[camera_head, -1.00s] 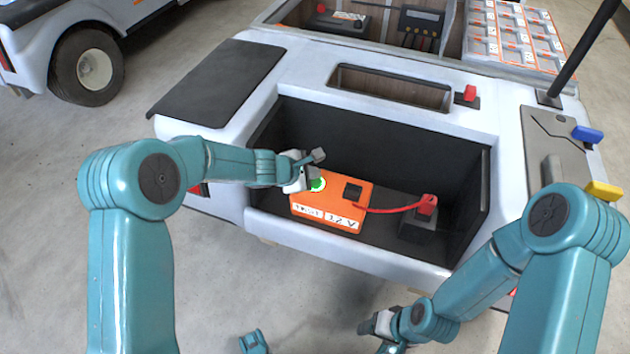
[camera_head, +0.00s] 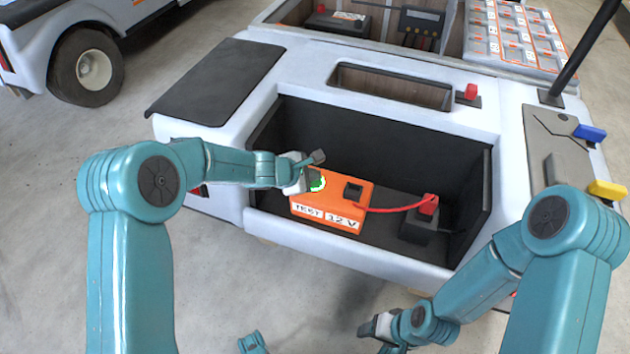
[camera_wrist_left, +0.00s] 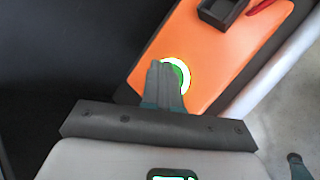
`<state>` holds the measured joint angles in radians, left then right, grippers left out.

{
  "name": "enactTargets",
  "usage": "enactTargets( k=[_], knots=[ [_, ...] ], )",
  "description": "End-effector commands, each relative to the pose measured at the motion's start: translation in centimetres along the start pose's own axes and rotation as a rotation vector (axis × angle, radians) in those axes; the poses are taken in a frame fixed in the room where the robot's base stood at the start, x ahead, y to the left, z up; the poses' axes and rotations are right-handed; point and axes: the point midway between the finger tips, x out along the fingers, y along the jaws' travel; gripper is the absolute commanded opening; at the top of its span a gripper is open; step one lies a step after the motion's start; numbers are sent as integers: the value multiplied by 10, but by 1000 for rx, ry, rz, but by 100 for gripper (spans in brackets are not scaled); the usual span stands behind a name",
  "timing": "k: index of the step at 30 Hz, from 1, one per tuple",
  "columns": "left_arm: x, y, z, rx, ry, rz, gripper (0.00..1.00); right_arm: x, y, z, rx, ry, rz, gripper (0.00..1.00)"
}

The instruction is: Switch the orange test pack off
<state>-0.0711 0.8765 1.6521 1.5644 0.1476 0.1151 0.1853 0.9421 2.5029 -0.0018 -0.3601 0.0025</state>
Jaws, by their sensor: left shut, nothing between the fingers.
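The orange test pack (camera_head: 338,207) lies in the dark open bay at the cart's near end, with labels reading TEST and 12 V on its front. On its top is a round green button with a pale ring (camera_head: 317,181), which also shows in the left wrist view (camera_wrist_left: 184,75). My left gripper (camera_head: 318,157) is shut and empty, just over the button. In the left wrist view its fingers (camera_wrist_left: 165,80) cover part of the button; I cannot tell whether they touch it. My right gripper (camera_head: 372,326) is low in front of the cart, its fingers unclear.
A red lead (camera_head: 395,208) runs from the black socket (camera_head: 352,192) on the pack to a red-topped connector (camera_head: 428,205). The bay's walls (camera_head: 390,145) surround the pack. A red switch (camera_head: 470,92) and blue and yellow handles (camera_head: 589,133) are on the cart body.

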Motion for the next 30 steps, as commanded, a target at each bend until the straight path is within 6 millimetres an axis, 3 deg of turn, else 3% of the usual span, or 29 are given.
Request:
enactTargets(
  k=[30],
  knots=[
    [-19, 14, 14, 0, 0, 0, 0, -23, -8, 0, 0, 0, 0, 63]
  ],
)
